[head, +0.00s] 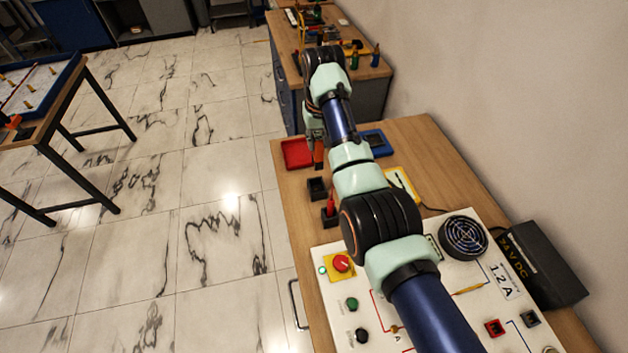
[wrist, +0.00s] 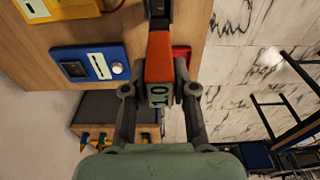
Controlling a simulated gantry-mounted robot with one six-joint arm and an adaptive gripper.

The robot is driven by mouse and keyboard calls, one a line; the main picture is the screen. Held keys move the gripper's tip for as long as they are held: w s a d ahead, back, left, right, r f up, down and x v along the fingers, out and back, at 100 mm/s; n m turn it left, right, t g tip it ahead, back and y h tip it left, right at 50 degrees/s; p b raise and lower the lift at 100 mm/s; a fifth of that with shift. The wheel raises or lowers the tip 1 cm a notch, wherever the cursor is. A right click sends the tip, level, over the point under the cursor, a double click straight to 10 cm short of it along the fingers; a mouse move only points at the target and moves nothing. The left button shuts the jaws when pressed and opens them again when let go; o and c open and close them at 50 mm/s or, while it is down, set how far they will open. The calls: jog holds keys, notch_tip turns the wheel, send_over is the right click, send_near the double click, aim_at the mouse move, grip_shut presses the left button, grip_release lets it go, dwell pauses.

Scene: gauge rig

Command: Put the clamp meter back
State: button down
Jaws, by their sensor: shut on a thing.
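The clamp meter is orange with a dark upper end and a small grey display showing digits. It shows in the wrist view (wrist: 159,58) between the fingers of my gripper (wrist: 160,95), which is shut on it. In the head view the clamp meter (head: 319,153) hangs below my gripper (head: 314,135), close to the right side of a red tray (head: 296,153). The tray also shows partly behind the meter in the wrist view (wrist: 182,52). I cannot tell whether the meter touches the table.
Two black holders (head: 317,188) stand near the table's left edge; the nearer holds a red item (head: 331,205). A blue device (head: 377,143) and a yellow device (head: 399,183) lie to the right. The white panel (head: 410,345) with switches and a fan (head: 463,237) fills the near end.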

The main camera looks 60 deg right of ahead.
aim_at(318, 151)
notch_tip(318, 151, down, 14)
jog(key=b, duration=0.2)
jog(key=shift+r, duration=0.2)
jog(key=shift+f, duration=0.1)
jog(key=c, duration=1.4)
grip_release()
jog(key=shift+f+b, duration=0.1)
jog(key=shift+b, duration=0.2)
jog(key=o, duration=0.5)
jog(key=shift+c, duration=0.2)
jog(key=r+p, duration=0.1)
jog(key=r, duration=0.3)
jog(key=r+p, duration=0.1)
jog(key=r, duration=0.3)
jog(key=a+r+p, duration=0.1)
jog(key=r, duration=0.3)
jog(key=shift+s+a+r, duration=0.1)
jog(key=shift+s+r, duration=0.05)
jog(key=shift+s, duration=0.25)
